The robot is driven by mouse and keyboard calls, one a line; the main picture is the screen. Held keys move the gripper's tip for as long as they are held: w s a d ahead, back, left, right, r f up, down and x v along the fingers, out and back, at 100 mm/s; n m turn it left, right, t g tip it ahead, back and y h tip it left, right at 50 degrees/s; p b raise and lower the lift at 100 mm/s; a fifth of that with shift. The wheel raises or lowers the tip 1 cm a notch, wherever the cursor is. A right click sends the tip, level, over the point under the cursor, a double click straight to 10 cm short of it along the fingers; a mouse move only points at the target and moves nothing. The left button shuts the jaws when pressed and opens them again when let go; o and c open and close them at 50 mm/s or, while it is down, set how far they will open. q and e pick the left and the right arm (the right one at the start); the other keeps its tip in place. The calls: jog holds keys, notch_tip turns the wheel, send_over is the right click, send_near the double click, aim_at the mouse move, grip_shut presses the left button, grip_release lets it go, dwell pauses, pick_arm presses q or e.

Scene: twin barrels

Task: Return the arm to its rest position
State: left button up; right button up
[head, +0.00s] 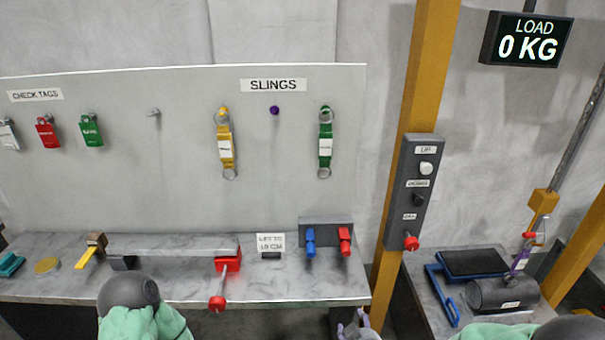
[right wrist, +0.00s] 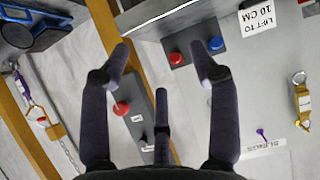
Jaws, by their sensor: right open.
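My right gripper (head: 358,325) shows at the bottom edge of the head view, below the workbench's front edge. In the right wrist view it (right wrist: 161,50) is open, with nothing between its fingers. The rest of it is cut off in the head view. A green-sleeved arm part of mine with a grey joint (head: 130,293) shows at the bottom left, and another shows at the bottom right. My left gripper is not visible.
The workbench (head: 180,290) has a red-handled clamp (head: 228,265) jutting over its front. A control box (head: 415,190) hangs on the yellow post (head: 428,75). A grey barrel (head: 503,293) with a purple sling (head: 520,261) lies at right. The load display (head: 526,40) reads 0 KG.

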jog(key=s+a+f+m+g+y, duration=0.1)
jog(key=s+a+f+m+g, duration=0.1)
jog(key=s+f+g, duration=0.3)
jog(key=s+a+f+m+g+y, duration=0.2)
jog(key=s+f+g, duration=0.4)
jog(key=s+f, duration=0.7)
notch_tip(320, 180, down, 8)
jog(key=shift+r+y, duration=0.2)
jog(key=shift+y, duration=0.1)
jog(key=shift+o, duration=0.5)
